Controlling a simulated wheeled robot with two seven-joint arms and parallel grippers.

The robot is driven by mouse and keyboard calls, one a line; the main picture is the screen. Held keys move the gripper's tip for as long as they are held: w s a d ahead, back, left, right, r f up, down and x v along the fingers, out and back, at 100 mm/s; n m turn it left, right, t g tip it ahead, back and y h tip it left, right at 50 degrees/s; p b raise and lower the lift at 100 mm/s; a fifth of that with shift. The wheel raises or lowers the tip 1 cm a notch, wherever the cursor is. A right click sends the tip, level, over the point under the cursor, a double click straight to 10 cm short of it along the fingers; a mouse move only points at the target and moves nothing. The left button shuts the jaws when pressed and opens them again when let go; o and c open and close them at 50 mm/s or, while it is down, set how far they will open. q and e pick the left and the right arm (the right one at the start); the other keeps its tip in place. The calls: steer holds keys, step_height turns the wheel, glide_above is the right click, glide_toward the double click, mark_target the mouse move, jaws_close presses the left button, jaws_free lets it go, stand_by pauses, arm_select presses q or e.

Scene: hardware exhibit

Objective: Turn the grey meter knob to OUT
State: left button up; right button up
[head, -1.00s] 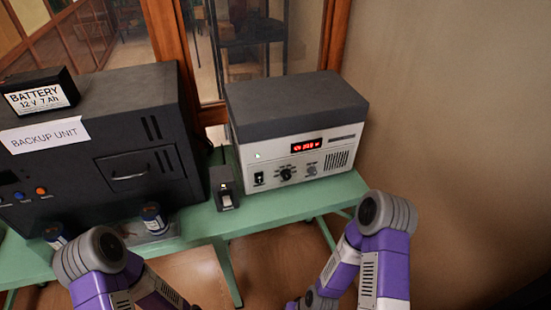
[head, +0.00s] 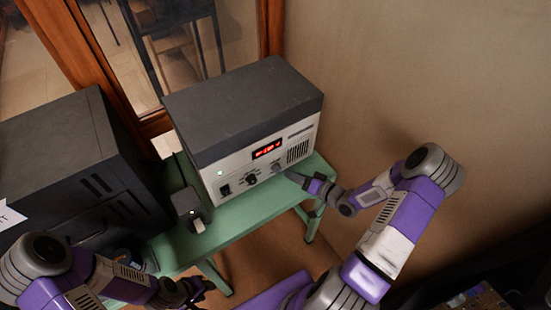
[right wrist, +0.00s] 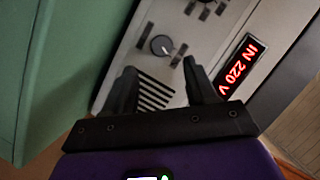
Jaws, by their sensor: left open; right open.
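The grey meter knob (head: 276,168) is on the right part of the white front panel of the box-shaped unit (head: 245,170). The red display (right wrist: 239,66) reads IN 220 V. My right gripper (head: 291,177) is open close to the panel, and its two black fingers (right wrist: 163,78) show apart with nothing between them. My left gripper (head: 200,288) is open, low in the head view, away from the unit.
A black knob (head: 251,179) and a black switch (head: 225,190) sit left of the grey knob. A small dark box (head: 188,208) stands on the green table (head: 240,218). A large black cabinet (head: 75,165) is at left. The wall (head: 400,70) is at right.

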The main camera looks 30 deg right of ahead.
mark_target(280, 170)
steer(key=shift+w+a, duration=0.4)
steer(key=shift+a, duration=0.05)
arm_select(q)
steer(key=shift+s+f, duration=0.1)
steer(key=shift+s, duration=0.45)
arm_select(e)
steer(key=x, duration=0.5)
steer(key=shift+f, duration=0.1)
